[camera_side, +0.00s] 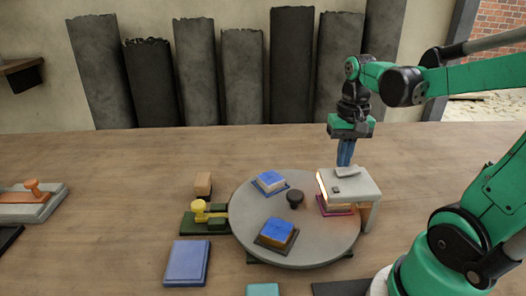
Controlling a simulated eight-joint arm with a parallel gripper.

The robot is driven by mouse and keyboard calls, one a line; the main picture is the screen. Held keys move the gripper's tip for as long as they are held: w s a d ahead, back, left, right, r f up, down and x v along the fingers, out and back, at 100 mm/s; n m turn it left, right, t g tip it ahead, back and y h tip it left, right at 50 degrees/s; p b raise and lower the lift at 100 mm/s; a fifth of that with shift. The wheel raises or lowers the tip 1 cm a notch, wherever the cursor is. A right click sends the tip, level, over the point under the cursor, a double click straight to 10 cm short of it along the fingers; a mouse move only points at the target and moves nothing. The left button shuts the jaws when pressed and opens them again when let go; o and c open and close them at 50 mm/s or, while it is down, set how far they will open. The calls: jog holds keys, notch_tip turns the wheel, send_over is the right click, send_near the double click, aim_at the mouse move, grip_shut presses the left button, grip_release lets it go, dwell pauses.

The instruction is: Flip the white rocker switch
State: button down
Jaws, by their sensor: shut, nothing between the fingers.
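The white rocker switch (348,171) is a small pale plate on top of a light grey raised housing (362,187), at the right side of the round grey turntable. It looks slightly tilted. My gripper (344,164) points straight down with its blue fingers shut and empty. The fingertips are at the rear edge of the rocker, just above or behind it; I cannot tell whether they touch it. A small dark square (336,190) sits on the housing in front of the rocker.
The turntable (253,222) carries two blue-topped blocks (277,232) and a black knob (295,199). A glow shows under the housing's left edge. The table behind is clear.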

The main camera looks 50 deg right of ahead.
aim_at(341, 171)
jog(key=shift+r, duration=3.05)
jog(key=w+a+f+n+t, duration=0.2)
jog(key=a+n+t, duration=0.1)
jog(key=a, duration=0.3)
jog(key=w+a+f+n+t, duration=0.2)
jog(key=a+f+n+t, duration=0.1)
jog(key=a+n, duration=0.3)
jog(key=shift+w+a+t, duration=0.4)
jog(key=shift+a+t, duration=0.15)
jog(key=shift+t, duration=0.05)
